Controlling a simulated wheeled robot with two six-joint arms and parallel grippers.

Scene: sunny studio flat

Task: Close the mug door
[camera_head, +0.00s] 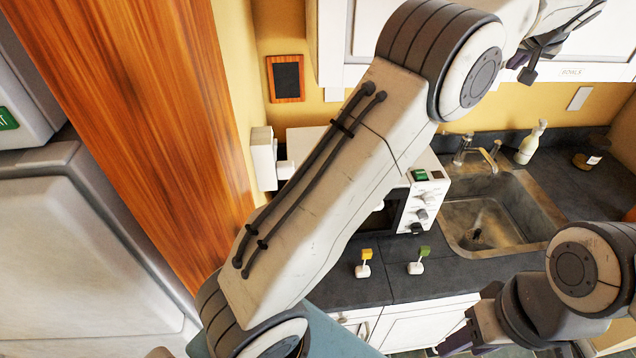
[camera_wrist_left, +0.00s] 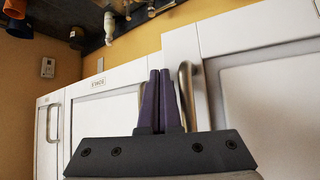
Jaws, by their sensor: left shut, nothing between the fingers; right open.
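A white upper cabinet door (camera_wrist_left: 275,95) with a metal handle (camera_wrist_left: 187,95) fills the right of the left wrist view. Its near edge appears to stand forward of the neighbouring door. No label shows on it, so I cannot confirm it is the mug door. My left gripper (camera_wrist_left: 163,75) is shut and empty, its fingertips beside that handle; contact is unclear. In the head view the left gripper (camera_head: 527,68) is at the upper right, before the wall cabinets. My right gripper (camera_head: 458,340) is low at the lower right, open, partly cut off by the frame.
Below are a sink (camera_head: 495,215), a tap (camera_head: 475,150), a bottle (camera_head: 531,142) and a dark counter (camera_head: 355,285). My left arm hides much of the middle.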

